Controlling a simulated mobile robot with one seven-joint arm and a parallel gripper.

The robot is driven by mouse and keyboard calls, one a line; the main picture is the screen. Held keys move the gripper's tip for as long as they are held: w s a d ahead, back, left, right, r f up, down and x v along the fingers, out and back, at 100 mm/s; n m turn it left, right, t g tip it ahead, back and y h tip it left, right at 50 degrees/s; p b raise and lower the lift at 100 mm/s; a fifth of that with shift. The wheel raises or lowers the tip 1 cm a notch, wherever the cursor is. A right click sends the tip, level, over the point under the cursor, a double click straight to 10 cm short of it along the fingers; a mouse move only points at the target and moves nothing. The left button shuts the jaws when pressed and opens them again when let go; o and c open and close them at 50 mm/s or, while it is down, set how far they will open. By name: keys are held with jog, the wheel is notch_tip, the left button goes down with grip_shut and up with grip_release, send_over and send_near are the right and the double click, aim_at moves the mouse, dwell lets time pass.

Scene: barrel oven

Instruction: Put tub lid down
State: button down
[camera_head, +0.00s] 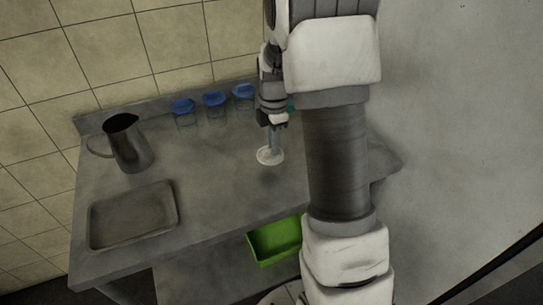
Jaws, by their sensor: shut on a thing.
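A white round lid (270,156) is at the end of my gripper (273,146), over the right part of the metal table (215,165). My gripper points down and is shut on the lid. A dark patch like a shadow shows on the table just below the lid, so the lid seems to be a little above the surface, but the exact gap cannot be told. My own arm hides the table to the right and part of what stands behind the gripper.
Three clear jars with blue lids (214,99) stand along the back wall. A metal jug (128,142) and a shallow metal tray (132,214) are on the left. A green bin (274,242) sits below the front edge. The table's middle is clear.

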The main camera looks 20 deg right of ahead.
aim_at(272, 157)
jog(key=shift+w+a+f, duration=0.1)
jog(key=shift+a+f, duration=0.15)
jog(key=shift+f, duration=1.9)
jog(key=shift+f+b, duration=0.2)
jog(key=shift+b, duration=0.2)
jog(key=c, duration=0.9)
grip_release()
jog(key=shift+r, duration=0.1)
